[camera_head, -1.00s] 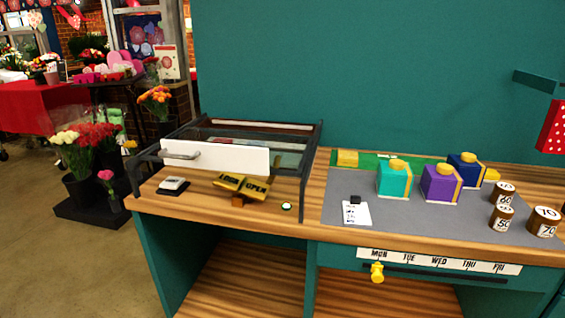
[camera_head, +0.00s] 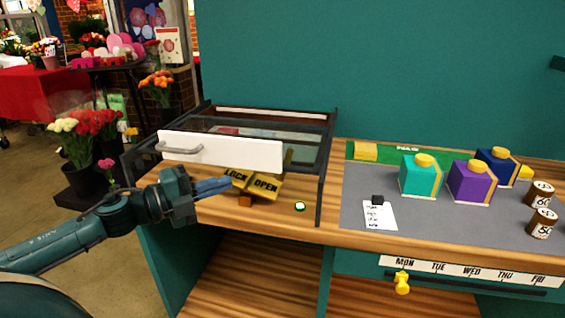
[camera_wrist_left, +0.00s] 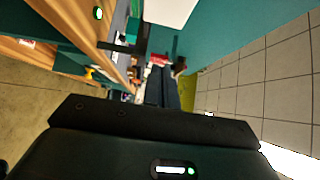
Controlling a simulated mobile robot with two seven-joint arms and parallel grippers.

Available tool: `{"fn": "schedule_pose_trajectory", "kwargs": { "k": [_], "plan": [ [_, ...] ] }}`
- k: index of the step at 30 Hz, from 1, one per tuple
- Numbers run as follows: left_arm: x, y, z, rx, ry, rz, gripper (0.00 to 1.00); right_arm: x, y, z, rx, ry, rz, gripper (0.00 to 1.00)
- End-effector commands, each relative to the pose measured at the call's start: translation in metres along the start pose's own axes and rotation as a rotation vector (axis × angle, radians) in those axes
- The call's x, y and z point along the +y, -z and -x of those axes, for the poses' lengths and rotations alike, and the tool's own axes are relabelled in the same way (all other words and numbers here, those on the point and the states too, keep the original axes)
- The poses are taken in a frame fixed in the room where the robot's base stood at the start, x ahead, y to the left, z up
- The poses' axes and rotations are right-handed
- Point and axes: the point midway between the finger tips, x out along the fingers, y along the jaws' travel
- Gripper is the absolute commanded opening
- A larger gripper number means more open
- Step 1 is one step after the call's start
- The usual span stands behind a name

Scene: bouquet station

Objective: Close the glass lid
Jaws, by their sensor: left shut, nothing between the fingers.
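The glass lid (camera_head: 262,131) is a dark-framed glass panel on top of the display case on the left of the counter. A white front panel (camera_head: 232,151) with a grey handle (camera_head: 180,148) runs along its front. The panel stands above the counter, and open space shows below it. My left gripper (camera_head: 228,186) is shut and empty, in front of the case and below the white panel, close to the yellow LOCK/OPEN sign (camera_head: 252,184). I cannot tell whether it touches the sign. In the left wrist view the dark fingers (camera_wrist_left: 163,88) show close together. My right gripper is not in view.
A green-lit button (camera_head: 300,207) sits right of the sign. Teal, purple and blue boxes (camera_head: 420,176) stand on a grey mat (camera_head: 360,190) at the right, with brown numbered weights (camera_head: 541,222). A yellow knob (camera_head: 402,282) is below the weekday strip. Flowers stand at left.

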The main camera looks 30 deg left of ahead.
Motion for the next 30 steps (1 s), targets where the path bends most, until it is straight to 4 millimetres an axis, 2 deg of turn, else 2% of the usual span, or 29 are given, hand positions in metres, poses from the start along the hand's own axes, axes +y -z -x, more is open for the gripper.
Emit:
{"fn": "schedule_pose_trajectory", "kwargs": {
  "k": [8, 30],
  "plan": [
    [0.000, -0.001, -0.025, -0.002, 0.002, -0.001, 0.00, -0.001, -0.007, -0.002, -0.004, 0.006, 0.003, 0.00],
    [-0.003, -0.001, -0.095, -0.004, 0.004, 0.004, 0.00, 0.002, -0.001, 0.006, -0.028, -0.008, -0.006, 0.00]
  ]
}}
